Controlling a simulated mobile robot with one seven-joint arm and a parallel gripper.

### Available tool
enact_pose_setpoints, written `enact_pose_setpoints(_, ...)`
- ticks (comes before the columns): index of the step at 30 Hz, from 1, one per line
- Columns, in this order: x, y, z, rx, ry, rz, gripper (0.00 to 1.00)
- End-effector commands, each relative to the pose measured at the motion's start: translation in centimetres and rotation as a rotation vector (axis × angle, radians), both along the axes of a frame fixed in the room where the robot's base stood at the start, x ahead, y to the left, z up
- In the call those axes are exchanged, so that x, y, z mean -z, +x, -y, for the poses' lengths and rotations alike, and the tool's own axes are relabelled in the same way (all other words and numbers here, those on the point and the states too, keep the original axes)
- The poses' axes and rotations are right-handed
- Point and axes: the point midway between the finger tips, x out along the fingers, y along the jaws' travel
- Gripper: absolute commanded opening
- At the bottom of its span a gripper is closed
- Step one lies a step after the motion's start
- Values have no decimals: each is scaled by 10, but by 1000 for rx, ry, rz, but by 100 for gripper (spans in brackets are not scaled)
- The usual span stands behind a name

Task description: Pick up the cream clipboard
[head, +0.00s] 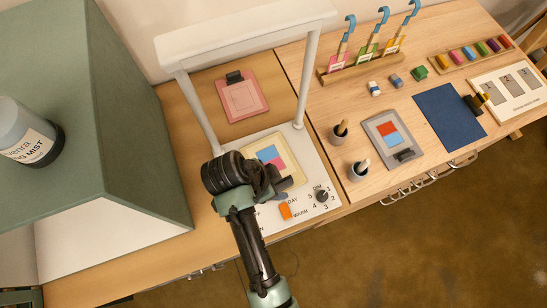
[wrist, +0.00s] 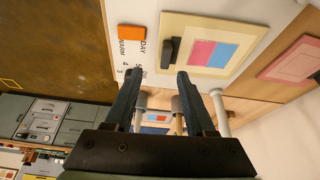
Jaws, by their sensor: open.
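The cream clipboard (head: 288,167) lies on the white base panel under the white lamp frame in the head view. It carries a sheet with blue and pink patches and has a dark clip. My gripper (head: 275,185) is over the panel at the clipboard's lower left and hides part of it. In the wrist view the cream clipboard (wrist: 232,27) is at the top, with its dark clip (wrist: 171,50) on its left side. My gripper (wrist: 155,75) is open there, its two fingers apart with nothing between them, just below the clipboard in the picture.
The white frame's posts (head: 307,80) and top bar stand around the panel. An orange switch (head: 285,211) and a dark dial (head: 322,196) are on the panel's front. A pink clipboard (head: 240,97) lies behind. A grey clipboard (head: 393,139) and pots (head: 358,171) are at right.

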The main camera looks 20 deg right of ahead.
Motion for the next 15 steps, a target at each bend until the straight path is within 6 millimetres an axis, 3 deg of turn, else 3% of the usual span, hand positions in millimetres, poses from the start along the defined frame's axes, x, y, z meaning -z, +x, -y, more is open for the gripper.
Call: enact_pose_setpoints(15,39,9,15,-1,1,-1,55)
